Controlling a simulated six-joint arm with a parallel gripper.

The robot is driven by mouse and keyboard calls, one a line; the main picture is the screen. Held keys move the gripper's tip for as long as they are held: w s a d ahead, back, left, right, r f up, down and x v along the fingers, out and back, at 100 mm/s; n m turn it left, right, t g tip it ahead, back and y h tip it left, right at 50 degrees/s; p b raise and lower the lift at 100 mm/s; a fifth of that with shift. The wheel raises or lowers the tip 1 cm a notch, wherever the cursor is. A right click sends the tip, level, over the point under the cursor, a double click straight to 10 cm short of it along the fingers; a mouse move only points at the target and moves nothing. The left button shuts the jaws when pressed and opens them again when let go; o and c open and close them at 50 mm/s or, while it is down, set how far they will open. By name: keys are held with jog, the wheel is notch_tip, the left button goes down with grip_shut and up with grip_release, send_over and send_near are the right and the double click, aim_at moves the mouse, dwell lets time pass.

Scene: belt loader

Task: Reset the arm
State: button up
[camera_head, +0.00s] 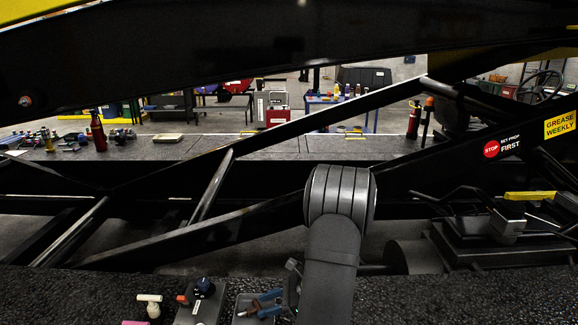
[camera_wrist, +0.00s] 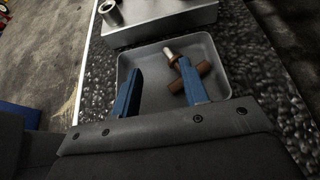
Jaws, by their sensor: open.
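My gripper (camera_wrist: 160,72) shows in the wrist view with its two blue fingers spread apart over a shallow grey tray (camera_wrist: 222,75). A brown cross-shaped piece with a pale metal tip (camera_wrist: 173,52) lies in the tray, partly hidden behind the right finger. Nothing shows clasped between the fingers. In the head view the blue fingers of my gripper (camera_head: 262,302) show low at the tray (camera_head: 240,315), beside my dark grey arm. The fingers' exact height above the tray floor is hard to tell.
A grey metal box (camera_wrist: 165,22) adjoins the tray; a metal ring (camera_wrist: 110,10) is on it. Black loader beams (camera_head: 190,240) cross behind my arm.

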jog(key=shift+a+r, duration=0.1)
jog(key=shift+r, duration=0.35)
jog(key=shift+f, duration=0.25)
jog(key=v, duration=1.7)
jog(key=x, duration=1.7)
jog(key=shift+a, duration=0.1)
notch_tip(320, 180, up, 6)
jog(key=s+a+r+n+h, duration=0.1)
jog(key=s+a+n+h, duration=0.2)
jog(key=a+n+h, duration=0.3)
jog(key=s+a+r+n+h, duration=0.2)
jog(key=s+a+n+h, duration=0.2)
jog(key=a+n, duration=0.6)
jog(key=n+h, duration=0.1)
jog(key=h, duration=0.1)
jog(key=shift+s+r+h, duration=0.25)
jog(key=shift+s+h, duration=0.05)
jog(key=shift+h, duration=0.1)
